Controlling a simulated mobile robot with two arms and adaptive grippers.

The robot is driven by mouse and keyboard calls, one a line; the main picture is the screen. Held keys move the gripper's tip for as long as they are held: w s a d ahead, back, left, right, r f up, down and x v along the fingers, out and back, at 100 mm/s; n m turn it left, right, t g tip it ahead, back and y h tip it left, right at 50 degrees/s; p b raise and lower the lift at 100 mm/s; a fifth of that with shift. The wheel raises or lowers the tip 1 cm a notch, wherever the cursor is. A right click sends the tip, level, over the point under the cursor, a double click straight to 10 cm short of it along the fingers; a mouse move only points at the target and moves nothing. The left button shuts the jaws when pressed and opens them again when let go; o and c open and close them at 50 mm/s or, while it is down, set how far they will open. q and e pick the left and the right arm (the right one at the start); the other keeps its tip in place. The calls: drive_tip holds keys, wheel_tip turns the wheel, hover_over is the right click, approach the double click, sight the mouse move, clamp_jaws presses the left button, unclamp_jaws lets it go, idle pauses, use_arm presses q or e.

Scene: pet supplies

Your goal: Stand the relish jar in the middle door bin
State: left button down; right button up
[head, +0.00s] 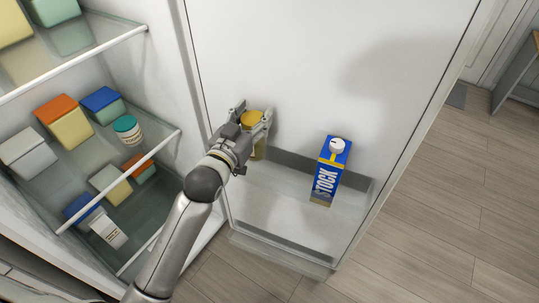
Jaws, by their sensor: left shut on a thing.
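My left gripper (250,119) is shut on a jar with a yellow lid (252,117), which I take to be the relish jar. The gripper and wrist hide much of the jar. It is upright at the left end of a door bin (285,188) with clear walls on the open fridge door. I cannot tell whether its base touches the bin floor. No other door bin shows, so I cannot tell whether this is the middle one. My right gripper is not in view.
A blue stock carton (326,178) with a white cap stands in the same bin, to the right of the jar, with free room between. Fridge shelves at the left hold several containers, including a jar with a teal lid (127,129). The wooden floor (440,190) at the right is clear.

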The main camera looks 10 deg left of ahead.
use_arm(q)
drive_tip(key=shift+f+b, duration=0.3)
drive_tip(key=shift+f, duration=3.3)
drive_tip(key=c, duration=0.6)
unclamp_jaws()
drive_tip(key=shift+s, duration=0.1)
drive_tip(key=s, duration=0.4)
drive_tip(key=s+a, duration=0.1)
drive_tip(key=s, duration=0.2)
drive_tip(key=s+a, duration=0.1)
drive_tip(key=s, duration=0.3)
drive_tip(key=shift+s, duration=0.35)
